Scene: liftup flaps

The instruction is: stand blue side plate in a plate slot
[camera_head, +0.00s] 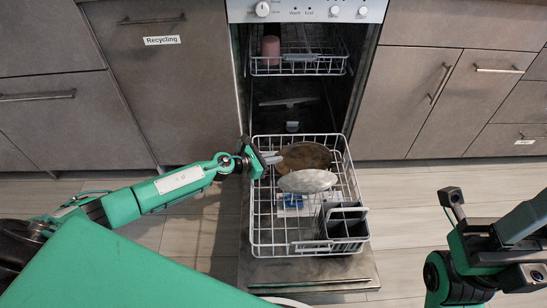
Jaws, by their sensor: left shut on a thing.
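A brown round plate (305,156) is at the back of the pulled-out lower dishwasher rack (256,225). A pale grey, speckled oval dish or plate (308,181) is just in front of it, tilted. I cannot tell whether it is the blue side plate; no plate looks clearly blue. A small blue and white piece (292,202) shows in the rack below the pale one. My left gripper (272,158) reaches in over the rack's left side and is shut at the brown plate's left edge. My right gripper (451,197) is away to the right, above the floor; its fingers are unclear.
A dark cutlery basket (343,222) stands in the rack's front right. The open dishwasher door (315,272) lies under the rack. The upper rack (298,66) holds a pink cup (270,48). Closed cabinets flank the dishwasher. Floor to the right is clear.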

